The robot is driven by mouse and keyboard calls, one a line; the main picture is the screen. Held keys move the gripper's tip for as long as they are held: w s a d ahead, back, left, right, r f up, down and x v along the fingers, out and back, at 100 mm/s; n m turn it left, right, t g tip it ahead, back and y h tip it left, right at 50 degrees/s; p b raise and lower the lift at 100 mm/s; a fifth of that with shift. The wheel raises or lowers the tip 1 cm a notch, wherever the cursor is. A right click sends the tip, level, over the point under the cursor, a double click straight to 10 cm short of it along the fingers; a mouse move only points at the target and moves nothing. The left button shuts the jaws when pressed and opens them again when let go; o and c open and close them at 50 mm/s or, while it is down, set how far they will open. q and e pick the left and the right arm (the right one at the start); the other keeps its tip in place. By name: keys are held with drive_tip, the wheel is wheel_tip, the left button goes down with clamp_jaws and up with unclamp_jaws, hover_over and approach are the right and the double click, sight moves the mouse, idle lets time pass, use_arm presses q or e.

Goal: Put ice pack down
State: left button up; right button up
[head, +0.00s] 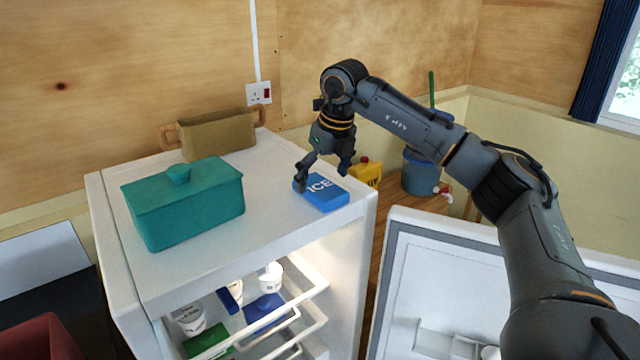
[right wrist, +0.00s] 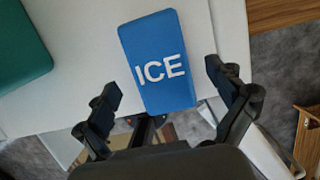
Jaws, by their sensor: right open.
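The blue ice pack (head: 325,194), marked ICE in white, lies flat on the white top of the fridge (head: 270,222), near its right edge. My right gripper (head: 325,172) is just above the ice pack at its far side, fingers pointing down and spread. In the right wrist view the ice pack (right wrist: 157,62) lies ahead of and between the open fingers (right wrist: 170,85), with a gap on each side. My left gripper is not in view.
A teal lidded box (head: 185,205) and a tan box with handles (head: 217,135) share the fridge top. The open fridge door (head: 440,275) stands at right. A yellow container (head: 368,173) and blue bucket (head: 420,172) stand beyond the fridge. The shelves hold tubs and packs.

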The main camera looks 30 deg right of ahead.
drive_tip(key=shift+x, duration=1)
drive_tip(key=shift+c, duration=0.5)
drive_tip(key=c, duration=1.5)
drive_tip(key=shift+r, duration=0.1)
